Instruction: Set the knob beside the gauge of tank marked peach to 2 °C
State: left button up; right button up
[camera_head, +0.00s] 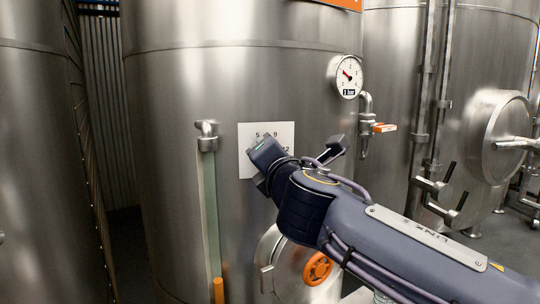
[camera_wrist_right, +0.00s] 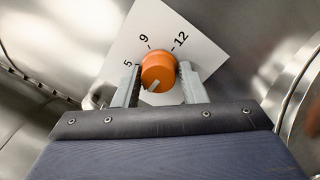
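An orange knob (camera_wrist_right: 158,70) sits on a white dial plate (camera_wrist_right: 200,50) marked 5, 9 and 12. The knob's pale mark points down and slightly left in the right wrist view, on the side away from the 9 and 12. The dial plate (camera_head: 246,132) is also on the middle tank in the head view, partly covered by my right gripper (camera_head: 298,148), which hides the knob. In the right wrist view my right gripper (camera_wrist_right: 159,84) has one finger on each side of the knob; contact is unclear. A round gauge (camera_head: 348,76) is above right. My left gripper is not in view.
The middle steel tank (camera_head: 180,90) has an orange sign (camera_head: 345,3) at its top, its writing cut off. A valve with an orange handle (camera_head: 384,128) is right of the plate. A sight tube (camera_head: 210,200) is at left, an orange handwheel (camera_head: 318,268) below.

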jog(key=shift+o, duration=1.4)
jog(key=shift+s, duration=0.15)
jog(key=b+v, duration=0.2)
jog(key=v, duration=0.5)
jog(key=shift+s, duration=0.3)
jog(key=shift+d, duration=0.2)
